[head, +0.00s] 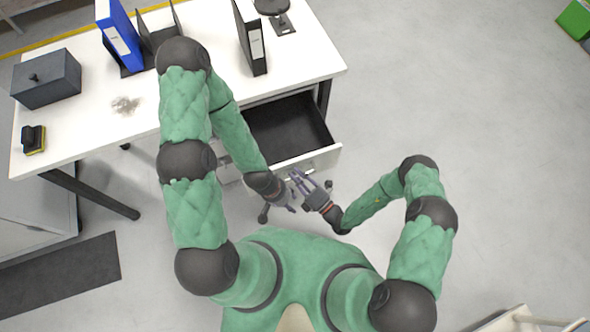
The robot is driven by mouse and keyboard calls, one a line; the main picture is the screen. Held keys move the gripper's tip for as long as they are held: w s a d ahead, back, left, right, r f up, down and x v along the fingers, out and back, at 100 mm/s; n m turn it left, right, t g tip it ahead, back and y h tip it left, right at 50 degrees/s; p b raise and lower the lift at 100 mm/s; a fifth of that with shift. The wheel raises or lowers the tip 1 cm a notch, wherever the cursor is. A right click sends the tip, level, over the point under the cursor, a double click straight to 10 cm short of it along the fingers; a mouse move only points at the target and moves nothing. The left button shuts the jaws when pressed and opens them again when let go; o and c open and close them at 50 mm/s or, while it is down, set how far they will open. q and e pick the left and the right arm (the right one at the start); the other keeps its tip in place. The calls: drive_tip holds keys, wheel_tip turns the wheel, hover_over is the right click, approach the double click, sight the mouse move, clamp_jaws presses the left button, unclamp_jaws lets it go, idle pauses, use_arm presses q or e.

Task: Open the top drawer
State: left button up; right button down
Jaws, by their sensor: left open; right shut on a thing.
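The top drawer (289,125) of the white desk is pulled out, and its dark, empty inside shows. Its white front panel (327,157) faces me. My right gripper (297,178) is at the front panel, shut on the drawer's handle; the handle itself is mostly hidden by the fingers. My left gripper (287,203) is open just left of and below the right one, in front of the drawer. My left forearm covers part of the drawer's left side.
On the desk (310,45) stand a blue binder (121,36), a black binder (250,38), a dark box (47,79) and a black-and-yellow brush (33,139). A grey dust patch (125,105) lies there too. The floor (450,110) to the right is clear.

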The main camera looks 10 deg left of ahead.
drive_tip(key=c, duration=1.4)
unclamp_jaws()
drive_tip(key=shift+w, duration=0.1)
drive_tip(key=shift+d, duration=0.1)
drive_tip(key=shift+v, duration=5.95)
drive_tip(key=shift+f, duration=0.1)
